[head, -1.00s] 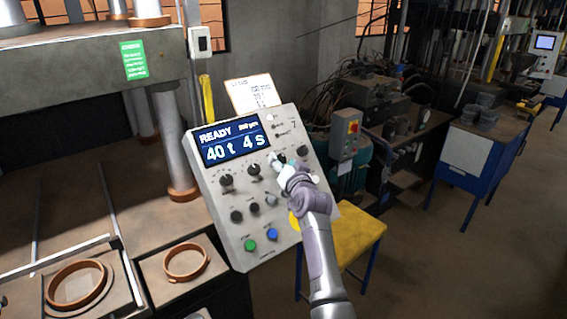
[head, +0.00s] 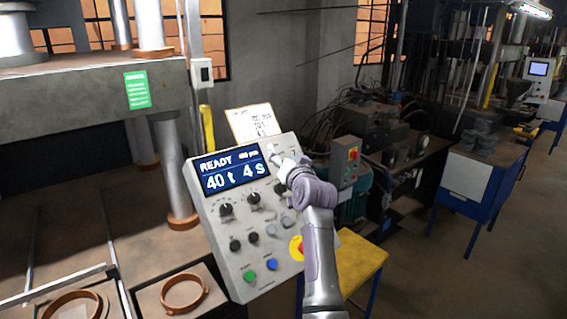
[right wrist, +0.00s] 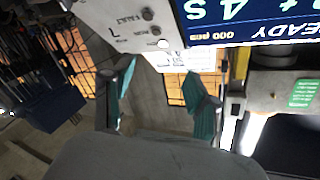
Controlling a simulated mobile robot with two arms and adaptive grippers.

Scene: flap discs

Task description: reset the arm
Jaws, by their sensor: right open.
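My right gripper (head: 280,159) is in front of the upper right of the grey control panel (head: 228,262), just right of its screen (head: 231,171). The screen reads "READY" and "40 t 4 s". In the right wrist view the two teal-padded fingers of the gripper (right wrist: 160,97) are apart with nothing between them. The panel (right wrist: 118,28) shows upside down beyond the fingers there. I cannot tell whether the gripper touches the panel. My arm hides part of the panel's right side. My left gripper is not in view.
The press with its steel columns (head: 174,170) and round copper-coloured rings (head: 184,293) is at the left. A yellow stool (head: 362,262) stands right of the panel, close to my forearm.

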